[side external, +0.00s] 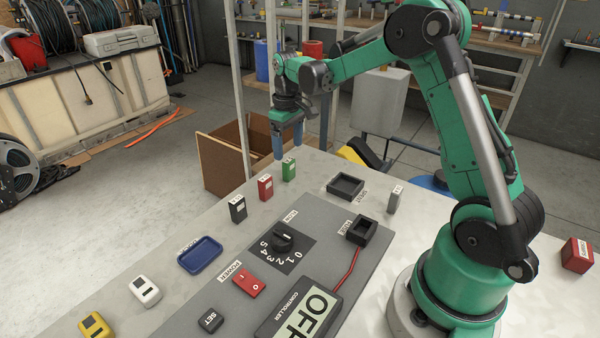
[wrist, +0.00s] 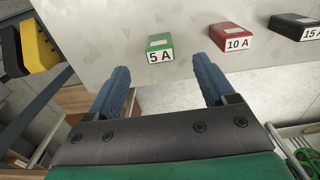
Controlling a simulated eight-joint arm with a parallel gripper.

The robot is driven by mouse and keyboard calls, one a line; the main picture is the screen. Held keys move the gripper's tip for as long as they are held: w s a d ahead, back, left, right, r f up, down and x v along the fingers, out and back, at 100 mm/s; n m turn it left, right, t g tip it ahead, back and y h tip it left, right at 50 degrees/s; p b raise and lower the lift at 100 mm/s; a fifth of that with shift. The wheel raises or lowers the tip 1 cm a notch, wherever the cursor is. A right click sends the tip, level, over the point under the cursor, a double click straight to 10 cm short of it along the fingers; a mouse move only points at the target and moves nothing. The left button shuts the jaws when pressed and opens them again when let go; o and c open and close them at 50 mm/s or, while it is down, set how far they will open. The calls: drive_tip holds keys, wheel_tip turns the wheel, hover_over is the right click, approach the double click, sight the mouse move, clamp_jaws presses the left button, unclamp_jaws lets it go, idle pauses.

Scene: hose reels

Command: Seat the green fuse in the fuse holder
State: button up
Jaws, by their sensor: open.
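The green fuse (side external: 289,170), marked 5 A in the wrist view (wrist: 160,48), stands upright near the far edge of the table. My gripper (side external: 279,152) is open and empty, just above and behind the green fuse. In the wrist view my gripper (wrist: 160,72) has its two blue fingers spread, with the green fuse beyond the gap between them, not gripped. The fuse holder (side external: 362,231) is a black open-topped block on the grey panel, with a red wire running to the controller. Its inside is dark, and I cannot tell what it holds.
A red 10 A fuse (side external: 265,188) and a black 15 A fuse (side external: 238,209) stand beside the green one. A black square tray (side external: 345,187) and a small grey block (side external: 394,200) are near the holder. A dial (side external: 283,241), red power switch (side external: 249,282) and controller (side external: 300,312) lie nearer.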

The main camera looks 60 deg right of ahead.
sight(289, 160)
wheel_tip(289, 160, down, 5)
drive_tip(key=shift+f, duration=0.1)
idle(0.3)
clamp_jaws()
